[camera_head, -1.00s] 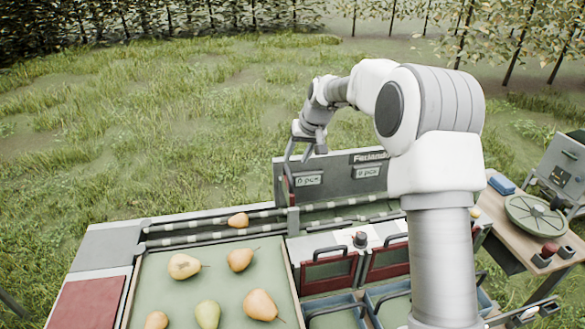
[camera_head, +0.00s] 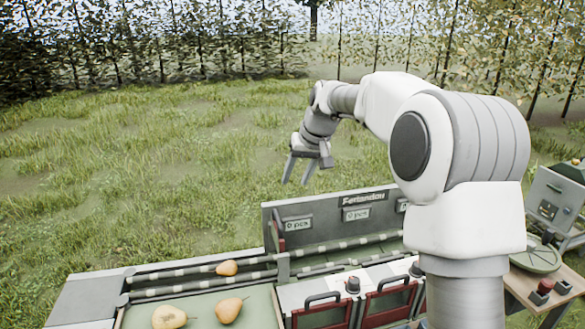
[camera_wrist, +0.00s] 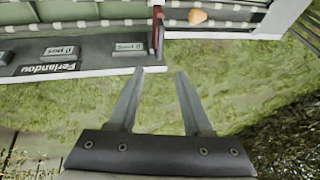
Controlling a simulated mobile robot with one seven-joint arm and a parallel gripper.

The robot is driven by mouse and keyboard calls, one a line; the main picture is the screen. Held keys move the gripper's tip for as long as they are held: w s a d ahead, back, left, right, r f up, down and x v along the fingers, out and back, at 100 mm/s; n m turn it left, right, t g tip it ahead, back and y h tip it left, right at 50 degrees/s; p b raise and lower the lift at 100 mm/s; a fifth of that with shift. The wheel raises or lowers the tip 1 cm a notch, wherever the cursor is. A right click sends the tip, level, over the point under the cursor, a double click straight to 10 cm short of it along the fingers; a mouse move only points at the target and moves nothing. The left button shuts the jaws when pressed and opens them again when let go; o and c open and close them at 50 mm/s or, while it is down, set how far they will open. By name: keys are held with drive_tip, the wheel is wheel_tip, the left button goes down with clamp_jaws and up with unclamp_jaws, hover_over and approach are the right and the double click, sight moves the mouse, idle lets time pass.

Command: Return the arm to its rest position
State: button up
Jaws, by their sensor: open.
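My gripper (camera_head: 299,170) hangs open and empty above the grass, just behind the back panel of the sorting station. Its two fingers point downward in the head view. My arm reaches from the right foreground out to the left, bent at the elbow. A pear (camera_head: 227,268) lies on the roller conveyor, apart from my gripper; this pear also shows at the top of the wrist view (camera_wrist: 197,16).
The back panel (camera_head: 357,214) with "0 pcs" displays stands below and beside my gripper. Two pears (camera_head: 169,317) lie on the green tray (camera_head: 262,308). A wooden side table (camera_head: 524,283) with a round lidded item is at the right. Open grass (camera_head: 150,190) lies behind.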

drive_tip(key=s+d+r+t+h, duration=0.1)
drive_tip(key=s+d+r, duration=0.2)
drive_tip(key=s, duration=0.7)
drive_tip(key=s+d+r+h, duration=0.15)
drive_tip(key=s+r, duration=0.25)
drive_tip(key=s, duration=0.6)
drive_tip(key=s+d+f+m, duration=0.1)
drive_tip(key=s+d+f, duration=0.1)
drive_tip(key=s, duration=0.7)
drive_tip(key=s+d+f, duration=0.3)
drive_tip(key=s+f, duration=0.1)
drive_tip(key=s, duration=0.5)
drive_tip(key=shift+s+f+m+t, duration=0.2)
drive_tip(key=shift+f+m+t, duration=0.1)
drive_tip(key=shift+f+m, duration=0.1)
